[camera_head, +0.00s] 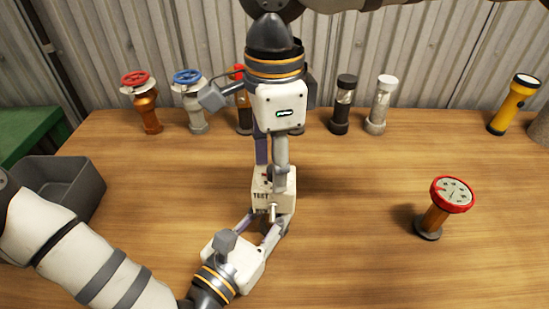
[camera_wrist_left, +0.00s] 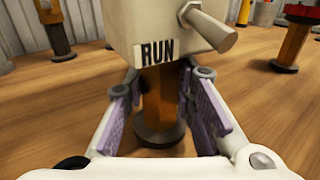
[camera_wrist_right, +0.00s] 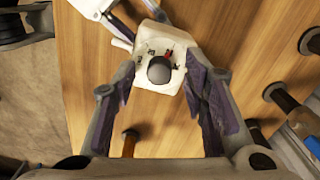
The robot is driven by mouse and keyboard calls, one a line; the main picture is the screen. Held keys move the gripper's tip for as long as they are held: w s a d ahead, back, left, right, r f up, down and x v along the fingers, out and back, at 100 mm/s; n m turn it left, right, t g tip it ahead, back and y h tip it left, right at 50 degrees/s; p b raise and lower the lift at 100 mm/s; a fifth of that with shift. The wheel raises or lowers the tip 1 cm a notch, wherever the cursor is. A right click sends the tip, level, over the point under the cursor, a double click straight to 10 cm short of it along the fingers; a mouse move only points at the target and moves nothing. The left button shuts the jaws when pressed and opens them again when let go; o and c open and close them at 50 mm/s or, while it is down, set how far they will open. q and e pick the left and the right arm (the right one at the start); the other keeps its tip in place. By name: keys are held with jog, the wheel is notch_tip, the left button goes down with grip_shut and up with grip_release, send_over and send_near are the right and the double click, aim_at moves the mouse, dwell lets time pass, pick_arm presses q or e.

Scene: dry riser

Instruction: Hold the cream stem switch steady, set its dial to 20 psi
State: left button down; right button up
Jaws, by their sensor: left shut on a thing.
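The cream stem switch (camera_head: 272,192) stands upright mid-table as a white box, with TEST on the side facing the head camera. RUN shows on another side in the left wrist view (camera_wrist_left: 150,30), with a grey lever there and the brown stem (camera_wrist_left: 160,88) below. The right wrist view shows its round grey knob (camera_wrist_right: 159,70), small dark marks and a red mark. My left gripper (camera_head: 264,226) is shut on the stem below the box. My right gripper (camera_head: 271,168) points down from above, open, its fingers either side of the knob, apart from it. The dial reading is unclear.
A red-rimmed gauge on a brown stem (camera_head: 435,208) stands at the right. Red (camera_head: 140,95) and blue (camera_head: 190,95) valves, black (camera_head: 343,105) and white (camera_head: 380,103) cylinders and a yellow torch (camera_head: 514,104) line the back. A grey bin (camera_head: 85,180) is at the left.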

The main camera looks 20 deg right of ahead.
notch_tip(320, 180, up, 12)
dwell(0.5)
pick_arm(q)
jog(key=c, duration=1.3)
grip_release()
